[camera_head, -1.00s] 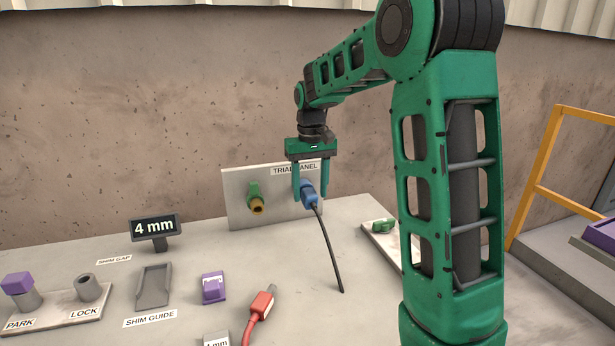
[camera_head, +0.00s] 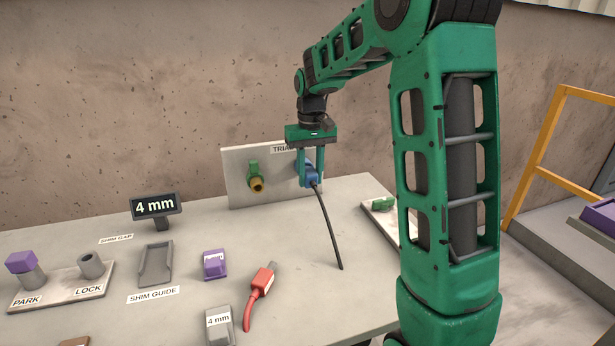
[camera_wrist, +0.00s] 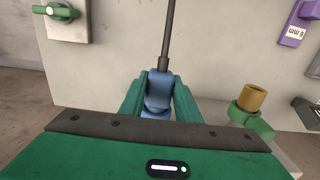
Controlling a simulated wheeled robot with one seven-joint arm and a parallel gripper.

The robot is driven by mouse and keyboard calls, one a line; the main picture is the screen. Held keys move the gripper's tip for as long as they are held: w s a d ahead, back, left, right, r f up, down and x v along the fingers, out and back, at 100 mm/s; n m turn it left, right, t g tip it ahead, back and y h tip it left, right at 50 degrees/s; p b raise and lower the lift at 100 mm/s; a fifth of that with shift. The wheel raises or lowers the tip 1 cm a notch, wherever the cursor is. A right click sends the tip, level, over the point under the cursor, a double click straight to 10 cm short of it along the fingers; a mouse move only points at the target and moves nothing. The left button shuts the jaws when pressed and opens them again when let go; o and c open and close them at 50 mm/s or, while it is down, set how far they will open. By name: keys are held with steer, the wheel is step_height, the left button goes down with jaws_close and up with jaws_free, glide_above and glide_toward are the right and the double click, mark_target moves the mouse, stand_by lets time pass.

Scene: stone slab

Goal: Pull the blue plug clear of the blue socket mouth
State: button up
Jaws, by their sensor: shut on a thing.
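The blue plug (camera_head: 312,180) is at the panel in the head view, with its black cable hanging down to the slab. My gripper (camera_head: 311,178) reaches down from above with its two green fingers on either side of the plug, shut on it. The wrist view shows the plug (camera_wrist: 158,88) between the fingers, with the cable running up. More blue (camera_wrist: 155,114) shows just beyond the plug, probably the blue socket; its mouth is hidden. I cannot tell whether the plug is still seated in it.
The trial panel (camera_head: 235,180) also carries a green socket with a brass-coloured part (camera_head: 255,180), left of my gripper. A red plug (camera_head: 262,281), purple block (camera_head: 214,264), shim guide (camera_head: 156,265) and 4 mm block (camera_head: 219,326) lie on the slab (camera_head: 190,305). A green part (camera_head: 382,203) lies right.

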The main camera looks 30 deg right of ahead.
mark_target(315, 185)
steer(key=shift+s+a, duration=0.2)
steer(key=shift+s, duration=0.75)
steer(key=shift+s+a, duration=0.2)
steer(key=shift+s, duration=0.75)
steer(key=shift+s+r, duration=0.1)
steer(key=shift+s+a+r, duration=0.15)
steer(key=shift+s+r, duration=0.55)
steer(key=shift+r, duration=0.05)
steer(key=shift+s+a+r, duration=0.15)
steer(key=shift+s+r, duration=0.5)
steer(key=shift+r, duration=0.05)
